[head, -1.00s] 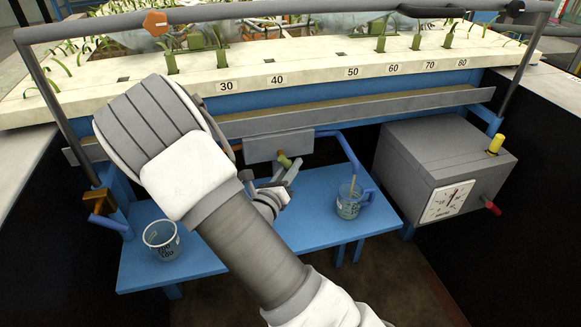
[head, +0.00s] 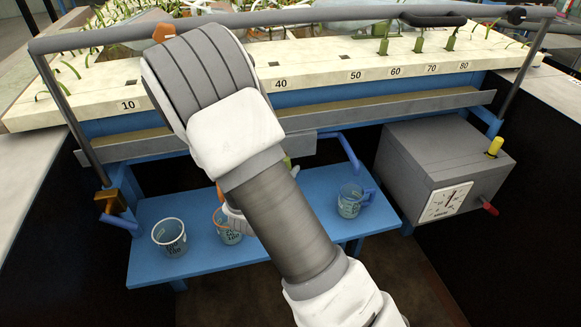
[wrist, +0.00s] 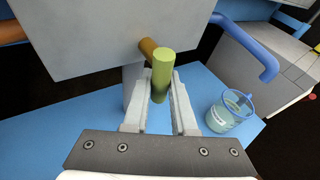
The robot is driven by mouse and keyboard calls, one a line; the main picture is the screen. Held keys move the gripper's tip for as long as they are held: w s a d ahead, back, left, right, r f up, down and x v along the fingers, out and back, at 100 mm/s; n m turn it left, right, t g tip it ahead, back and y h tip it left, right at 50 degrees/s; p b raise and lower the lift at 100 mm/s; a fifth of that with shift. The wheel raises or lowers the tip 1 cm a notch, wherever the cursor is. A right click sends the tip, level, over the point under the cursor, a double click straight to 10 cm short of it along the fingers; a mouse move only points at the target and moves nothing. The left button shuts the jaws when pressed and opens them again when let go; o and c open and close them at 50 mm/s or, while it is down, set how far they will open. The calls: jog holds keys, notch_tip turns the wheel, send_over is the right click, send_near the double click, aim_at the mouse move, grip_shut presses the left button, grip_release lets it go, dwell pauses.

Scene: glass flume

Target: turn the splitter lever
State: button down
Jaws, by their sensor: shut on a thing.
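The splitter lever has a yellow-green grip (wrist: 161,75) on a brass stub (wrist: 148,48) coming out of the grey splitter box (wrist: 100,30). In the wrist view my gripper (wrist: 161,88) has one pale finger on each side of the grip and is shut on it. In the head view the splitter box (head: 300,149) shows partly beside my arm. Only a small greenish bit of the lever shows there, and my forearm hides most of my gripper.
A blue shelf (head: 195,262) below carries a left beaker (head: 169,238), a partly hidden middle beaker (head: 228,235) and a right jug (head: 350,203). A blue pipe (head: 347,152) hangs above the jug. A grey box with a dial (head: 440,170) stands at right.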

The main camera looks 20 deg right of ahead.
jog(key=shift+a+m+y, duration=0.15)
jog(key=shift+m+y, duration=0.15)
jog(key=shift+g, duration=0.3)
jog(key=c, duration=0.7)
grip_release()
jog(key=shift+c, duration=0.2)
jog(key=shift+a, duration=0.1)
jog(key=p+v, duration=0.4)
jog(key=v, duration=1.3)
jog(key=shift+s+p, duration=0.3)
